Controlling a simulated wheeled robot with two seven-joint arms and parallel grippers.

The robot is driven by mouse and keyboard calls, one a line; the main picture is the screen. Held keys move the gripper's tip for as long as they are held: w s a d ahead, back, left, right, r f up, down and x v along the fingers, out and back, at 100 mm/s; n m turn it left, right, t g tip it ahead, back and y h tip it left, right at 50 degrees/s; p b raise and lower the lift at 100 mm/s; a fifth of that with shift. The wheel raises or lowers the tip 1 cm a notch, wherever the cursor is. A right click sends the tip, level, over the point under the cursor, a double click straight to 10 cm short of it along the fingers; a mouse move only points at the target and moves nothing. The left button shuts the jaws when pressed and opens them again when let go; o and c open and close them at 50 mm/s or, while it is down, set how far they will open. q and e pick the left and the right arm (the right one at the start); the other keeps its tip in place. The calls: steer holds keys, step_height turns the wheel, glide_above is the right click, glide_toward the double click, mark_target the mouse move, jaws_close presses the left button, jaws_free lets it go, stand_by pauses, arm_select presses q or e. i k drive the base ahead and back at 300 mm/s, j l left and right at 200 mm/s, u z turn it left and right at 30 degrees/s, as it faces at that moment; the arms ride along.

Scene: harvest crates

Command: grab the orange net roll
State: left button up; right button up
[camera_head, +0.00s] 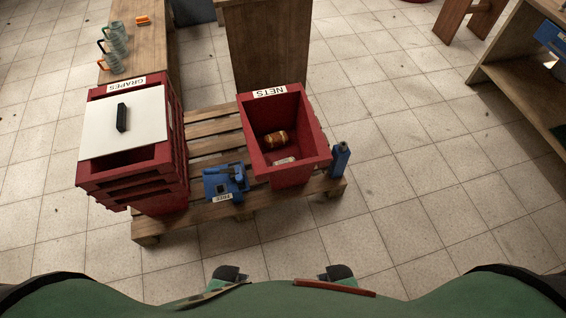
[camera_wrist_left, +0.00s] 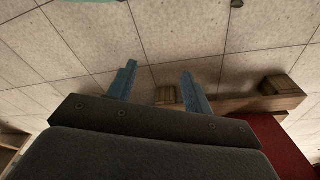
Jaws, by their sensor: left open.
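The orange net roll (camera_head: 275,140) lies on its side inside the red crate (camera_head: 320,148) labelled NETS in the head view. A white roll (camera_head: 284,161) lies beside it, nearer me. My left gripper (camera_wrist_left: 160,84) shows in the left wrist view, with two blue fingers apart and nothing between them. It is over the floor near the pallet edge, and the net roll does not show in that view. My left gripper does not show in the head view. My right gripper is in neither view.
The crate stands on a wooden pallet (camera_head: 213,127). A stack of red crates labelled GRAPES, topped by a white board (camera_head: 140,125), stands left. A blue device (camera_head: 222,183) and a blue bottle-like object (camera_head: 340,160) flank the NETS crate. Tiled floor is clear at right.

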mark_target(277, 139)
steer(key=k+j+z, duration=0.15)
steer(key=j, duration=0.25)
steer(key=j+z, duration=0.2)
steer(key=j, duration=0.2)
steer(key=k+j+z, duration=0.15)
steer(key=j, duration=0.2)
steer(key=i+j, duration=0.3)
steer(key=i+j+z, duration=0.15)
steer(key=z, duration=0.2)
steer(key=i+j+z, duration=0.15)
steer(key=z, duration=0.2)
steer(key=i+j+z, duration=0.1)
steer(key=j+z, duration=0.2)
